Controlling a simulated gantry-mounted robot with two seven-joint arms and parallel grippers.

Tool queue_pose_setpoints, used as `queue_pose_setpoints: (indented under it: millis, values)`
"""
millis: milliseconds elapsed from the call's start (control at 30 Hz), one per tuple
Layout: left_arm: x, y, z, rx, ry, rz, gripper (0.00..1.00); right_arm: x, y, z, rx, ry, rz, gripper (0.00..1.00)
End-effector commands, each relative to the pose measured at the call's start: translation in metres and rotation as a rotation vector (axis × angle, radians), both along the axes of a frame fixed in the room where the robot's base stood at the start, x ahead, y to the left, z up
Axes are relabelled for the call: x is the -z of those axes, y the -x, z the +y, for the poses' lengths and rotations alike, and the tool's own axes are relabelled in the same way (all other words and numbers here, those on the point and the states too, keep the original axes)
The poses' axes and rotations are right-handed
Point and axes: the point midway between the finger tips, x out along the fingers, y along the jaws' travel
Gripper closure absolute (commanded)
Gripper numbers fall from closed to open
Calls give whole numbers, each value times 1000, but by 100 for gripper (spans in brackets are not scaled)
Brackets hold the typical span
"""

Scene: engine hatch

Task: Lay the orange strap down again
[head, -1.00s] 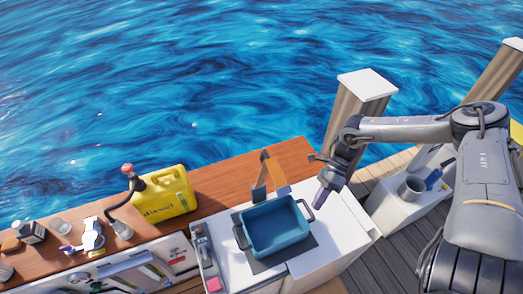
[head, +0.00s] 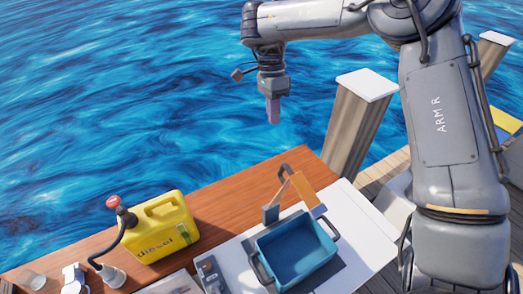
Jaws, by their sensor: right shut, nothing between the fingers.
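My right gripper (head: 273,112) is shut and empty. It points down and shows against the water, above the strap in the picture and apart from it. My left gripper is not in view.
The blue bin (head: 296,253) stands on the white counter (head: 362,240). A white-capped post (head: 357,122) rises behind the counter.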

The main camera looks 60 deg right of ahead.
Motion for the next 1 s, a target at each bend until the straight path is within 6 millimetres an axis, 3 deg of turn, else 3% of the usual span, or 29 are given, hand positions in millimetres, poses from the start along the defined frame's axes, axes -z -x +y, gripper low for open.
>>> queue_pose_setpoints:
  millis: [267, 700, 1000]
  values:
    - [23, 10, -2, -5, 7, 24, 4, 26, 4, 5, -4, 2, -1, 100]
    - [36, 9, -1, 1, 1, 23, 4, 101, 19, 19, -2, -1, 0, 100]
    - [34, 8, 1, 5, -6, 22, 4, 106, 44, 38, -2, 1, -1, 100]
